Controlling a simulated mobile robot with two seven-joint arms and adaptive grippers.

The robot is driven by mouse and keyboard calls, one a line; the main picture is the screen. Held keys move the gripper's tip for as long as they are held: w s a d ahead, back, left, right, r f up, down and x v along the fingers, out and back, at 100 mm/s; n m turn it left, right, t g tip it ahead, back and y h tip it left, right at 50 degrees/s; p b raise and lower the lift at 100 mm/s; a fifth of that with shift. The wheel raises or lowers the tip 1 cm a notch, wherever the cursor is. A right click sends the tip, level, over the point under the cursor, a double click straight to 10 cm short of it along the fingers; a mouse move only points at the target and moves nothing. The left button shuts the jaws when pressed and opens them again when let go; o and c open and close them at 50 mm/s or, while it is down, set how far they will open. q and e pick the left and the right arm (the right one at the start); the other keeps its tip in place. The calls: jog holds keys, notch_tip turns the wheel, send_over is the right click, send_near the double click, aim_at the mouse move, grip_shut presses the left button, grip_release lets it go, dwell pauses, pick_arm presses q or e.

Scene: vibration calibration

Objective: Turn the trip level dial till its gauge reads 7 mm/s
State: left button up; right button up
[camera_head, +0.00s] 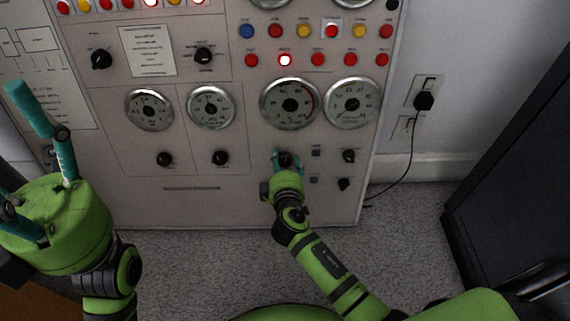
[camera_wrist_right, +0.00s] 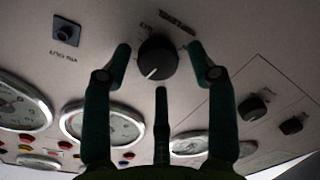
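The trip level dial, a round black knob (camera_head: 285,158), sits low on the grey panel; it shows larger in the right wrist view (camera_wrist_right: 157,57), with a white pointer mark toward the lower left. My right gripper (camera_head: 287,167) is at it. In the wrist view its two side fingers (camera_wrist_right: 160,54) stand either side of the knob with small gaps, and a third finger is below. The round gauge (camera_head: 290,103) above the dial has a dark hub; its reading is too small to tell. My left gripper (camera_head: 40,150) is open and empty at the left, away from the dial.
A second gauge (camera_head: 350,103) is right of the first. Small switches (camera_head: 315,152) and black knobs (camera_head: 348,156) sit close right of the dial. Two more knobs (camera_head: 220,158) are to its left. A dark cabinet (camera_head: 510,150) stands at the right; a plug and cord (camera_head: 424,101) hang on the wall.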

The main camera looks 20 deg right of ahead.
jog(key=shift+d+f, duration=0.1)
jog(key=shift+s, duration=0.2)
jog(key=v, duration=1.1)
jog(key=shift+s+r, duration=0.25)
jog(key=shift+s, duration=0.05)
